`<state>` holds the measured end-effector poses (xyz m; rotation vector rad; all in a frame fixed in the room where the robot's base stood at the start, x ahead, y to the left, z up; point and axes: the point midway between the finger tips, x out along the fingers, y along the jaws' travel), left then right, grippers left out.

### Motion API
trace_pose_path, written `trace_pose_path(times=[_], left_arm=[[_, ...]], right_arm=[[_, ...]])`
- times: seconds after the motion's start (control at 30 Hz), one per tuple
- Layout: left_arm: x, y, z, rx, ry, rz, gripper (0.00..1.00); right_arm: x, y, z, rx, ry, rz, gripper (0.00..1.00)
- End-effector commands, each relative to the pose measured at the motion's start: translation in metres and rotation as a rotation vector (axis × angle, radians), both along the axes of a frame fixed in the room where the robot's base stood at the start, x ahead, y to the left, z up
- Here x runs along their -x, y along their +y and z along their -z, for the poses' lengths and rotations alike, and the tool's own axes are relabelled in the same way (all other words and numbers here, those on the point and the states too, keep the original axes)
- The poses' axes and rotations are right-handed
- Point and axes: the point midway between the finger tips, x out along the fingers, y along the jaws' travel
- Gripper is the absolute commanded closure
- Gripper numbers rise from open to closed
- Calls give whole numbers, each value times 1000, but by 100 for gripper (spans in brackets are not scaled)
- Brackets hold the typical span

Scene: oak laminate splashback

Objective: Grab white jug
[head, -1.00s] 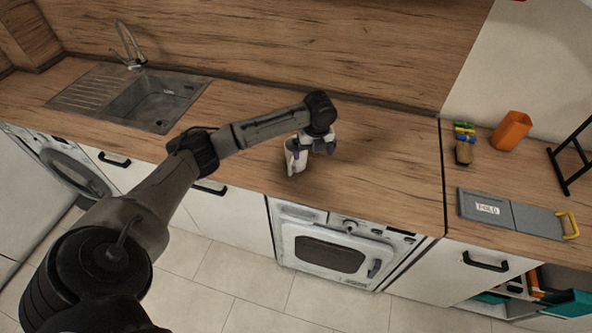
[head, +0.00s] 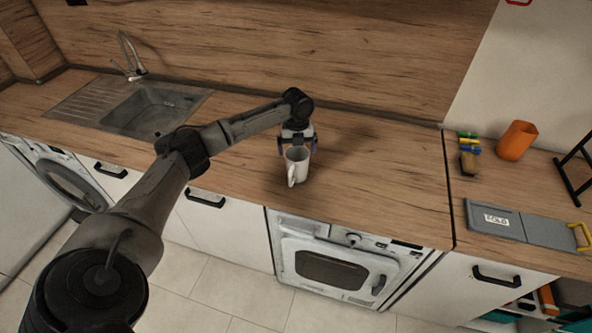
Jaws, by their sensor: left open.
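The white jug (head: 298,165) stands upright on the wooden counter above the oven, its handle towards the front left. My left gripper (head: 297,146) points down just behind the jug, with its fingers spread to either side near the rim. It is open; the jug hides part of the fingers, and I cannot tell whether they touch it. My right gripper is not in view.
A sink (head: 150,108) with a tap (head: 130,58) is at the left. The counter (head: 385,185) right of the jug is clear.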

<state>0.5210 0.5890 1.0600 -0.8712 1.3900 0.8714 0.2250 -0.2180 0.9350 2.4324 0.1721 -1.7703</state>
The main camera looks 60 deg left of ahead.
Motion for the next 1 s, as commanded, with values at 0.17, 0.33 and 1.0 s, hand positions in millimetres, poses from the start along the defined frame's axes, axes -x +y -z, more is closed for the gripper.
trace_pose_path(times=[0.17, 0.33, 1.0], left_arm=[[0, -1, 9, 0, 0, 0, 0], [-1, -3, 31, 1, 2, 0, 0], [-1, -2, 55, -1, 0, 0, 13]], right_arm=[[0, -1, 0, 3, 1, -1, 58], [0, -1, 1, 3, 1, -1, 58], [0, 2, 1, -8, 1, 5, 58]])
